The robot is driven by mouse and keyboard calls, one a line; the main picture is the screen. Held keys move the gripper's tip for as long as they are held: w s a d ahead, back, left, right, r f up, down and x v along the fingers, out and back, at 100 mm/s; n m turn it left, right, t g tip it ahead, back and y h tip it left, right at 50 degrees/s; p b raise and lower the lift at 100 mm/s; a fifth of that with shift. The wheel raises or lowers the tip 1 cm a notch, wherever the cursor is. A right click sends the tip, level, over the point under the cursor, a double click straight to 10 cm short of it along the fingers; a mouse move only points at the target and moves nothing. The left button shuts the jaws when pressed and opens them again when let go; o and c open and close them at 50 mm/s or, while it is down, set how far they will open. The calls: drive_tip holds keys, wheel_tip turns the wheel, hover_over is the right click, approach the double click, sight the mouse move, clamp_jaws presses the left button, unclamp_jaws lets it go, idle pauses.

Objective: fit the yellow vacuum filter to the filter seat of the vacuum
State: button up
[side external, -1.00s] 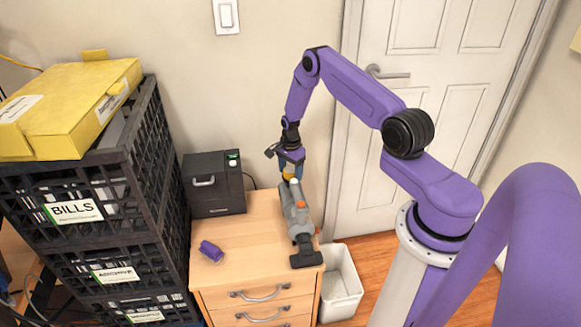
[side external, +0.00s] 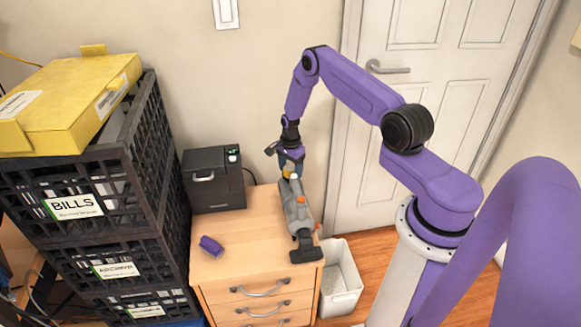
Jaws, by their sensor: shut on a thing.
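The grey vacuum (side external: 298,212) lies on the wooden drawer cabinet, its dark head toward the front edge and its other end toward the wall. It has orange details. My gripper (side external: 290,169) is over the vacuum's far end, pointing down, and is shut on the yellow vacuum filter (side external: 288,175). Only a small yellow part shows below the fingers. The filter is right at the vacuum's far end; I cannot tell whether it touches or sits in the seat. The filter seat is hidden.
A small purple object (side external: 211,246) lies on the cabinet top (side external: 240,235), left of the vacuum. A black box-shaped appliance (side external: 213,180) stands behind it. Stacked black crates (side external: 150,150) with a yellow folder box (side external: 70,100) rise at left. A white bin (side external: 341,285) stands at right.

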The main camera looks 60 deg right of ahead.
sight(290, 168)
drive_tip(key=shift+f, duration=0.85)
drive_tip(key=o, duration=1.2)
drive_tip(key=shift+c, duration=0.2)
drive_tip(key=shift+r, duration=0.1)
wheel_tip(290, 168, up, 17)
drive_tip(key=shift+r, duration=0.15)
drive_tip(key=shift+a, duration=0.1)
